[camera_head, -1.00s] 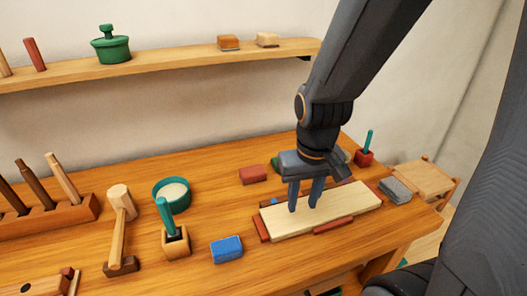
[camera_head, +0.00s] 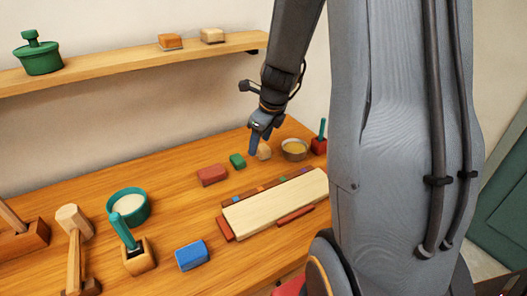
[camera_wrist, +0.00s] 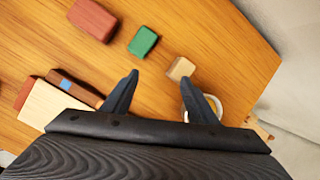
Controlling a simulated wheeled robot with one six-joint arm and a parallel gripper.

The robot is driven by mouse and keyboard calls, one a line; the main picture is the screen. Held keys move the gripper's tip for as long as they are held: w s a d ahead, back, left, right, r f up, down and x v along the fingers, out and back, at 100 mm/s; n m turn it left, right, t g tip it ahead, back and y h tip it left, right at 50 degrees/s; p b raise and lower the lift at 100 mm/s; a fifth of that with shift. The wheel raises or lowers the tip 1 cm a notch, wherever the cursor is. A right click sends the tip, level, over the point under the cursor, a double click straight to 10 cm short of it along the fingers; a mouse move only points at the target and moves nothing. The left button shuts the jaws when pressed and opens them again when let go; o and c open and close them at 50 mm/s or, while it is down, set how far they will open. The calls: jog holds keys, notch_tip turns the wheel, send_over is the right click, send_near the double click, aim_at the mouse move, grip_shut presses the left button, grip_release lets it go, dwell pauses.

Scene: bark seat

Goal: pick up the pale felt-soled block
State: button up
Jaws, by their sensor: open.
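A small pale block (camera_head: 264,154) lies on the workbench beside my gripper (camera_head: 259,144). In the wrist view the pale block (camera_wrist: 181,68) is just beyond the fingertips, nearer the right finger. My gripper (camera_wrist: 160,80) is open, with nothing between its fingers in that view. Another pale block (camera_head: 212,35) sits on the wall shelf, with a slightly darker underside. I cannot make out a felt sole on the bench block.
A green block (camera_head: 237,161) and a red block (camera_head: 212,175) lie left of the gripper. A metal-rimmed bowl (camera_head: 294,150) stands close on the right. A pale board (camera_head: 275,203) edged with coloured strips lies in front. Bare wood surrounds the small blocks.

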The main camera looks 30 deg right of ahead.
aim_at(263, 147)
jog(key=w+d+f+m, duration=0.1)
jog(key=f+m, duration=0.1)
jog(key=w+d+f+m, duration=0.1)
jog(key=w+f, duration=0.1)
jog(key=f, duration=0.1)
jog(key=w+d+f+m+b, duration=0.1)
jog(key=w+d+f+m, duration=0.1)
jog(key=shift+w+f+m, duration=0.25)
jog(key=shift+m, duration=0.05)
jog(key=shift+t, duration=0.3)
jog(key=c, duration=1.1)
jog(key=shift+r, duration=0.1)
notch_tip(263, 147, up, 10)
jog(key=shift+f+p, duration=0.1)
jog(key=shift+p, duration=1)
